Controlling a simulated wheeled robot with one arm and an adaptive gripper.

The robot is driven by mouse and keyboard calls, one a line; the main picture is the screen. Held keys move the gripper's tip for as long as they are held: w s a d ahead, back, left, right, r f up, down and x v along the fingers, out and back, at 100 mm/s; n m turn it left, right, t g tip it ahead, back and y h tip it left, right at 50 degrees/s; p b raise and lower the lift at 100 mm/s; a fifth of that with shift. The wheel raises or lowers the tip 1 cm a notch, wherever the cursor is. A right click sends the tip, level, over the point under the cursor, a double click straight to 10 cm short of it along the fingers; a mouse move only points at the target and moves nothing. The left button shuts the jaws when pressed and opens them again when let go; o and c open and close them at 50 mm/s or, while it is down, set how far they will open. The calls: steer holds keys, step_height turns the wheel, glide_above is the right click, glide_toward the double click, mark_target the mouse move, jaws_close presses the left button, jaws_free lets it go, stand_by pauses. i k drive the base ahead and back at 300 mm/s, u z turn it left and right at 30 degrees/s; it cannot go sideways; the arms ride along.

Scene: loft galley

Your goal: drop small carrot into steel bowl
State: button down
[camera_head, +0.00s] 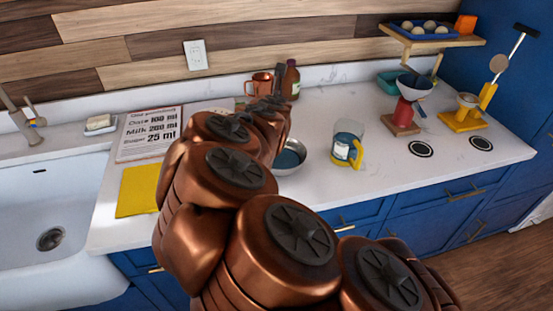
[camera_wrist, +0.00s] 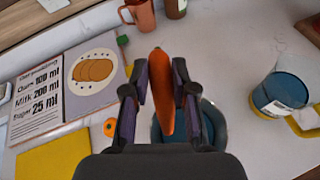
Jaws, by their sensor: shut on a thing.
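In the wrist view a small orange carrot (camera_wrist: 162,85) is between the two dark fingers of my gripper (camera_wrist: 162,90), which is shut on it. The steel bowl (camera_wrist: 218,124) lies beneath the gripper and carrot in that view, partly hidden by them. In the head view the steel bowl (camera_head: 291,158) stands on the white counter, just right of my copper arm, which hides its left part. My gripper and the carrot are hidden behind my arm in the head view. The carrot appears above the bowl; its exact height cannot be told.
A measuring jug (camera_head: 346,148) with a yellow handle stands right of the bowl. A copper mug (camera_head: 261,84) and brown bottle (camera_head: 290,80) stand behind. A recipe board (camera_head: 150,133) and yellow cloth (camera_head: 138,190) lie left, near the sink (camera_head: 50,205). A small orange piece (camera_wrist: 110,127) lies by the board.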

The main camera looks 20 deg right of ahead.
mark_target(279, 167)
steer(key=u, duration=2.4)
steer(key=k, duration=0.85)
steer(key=z, duration=0.1)
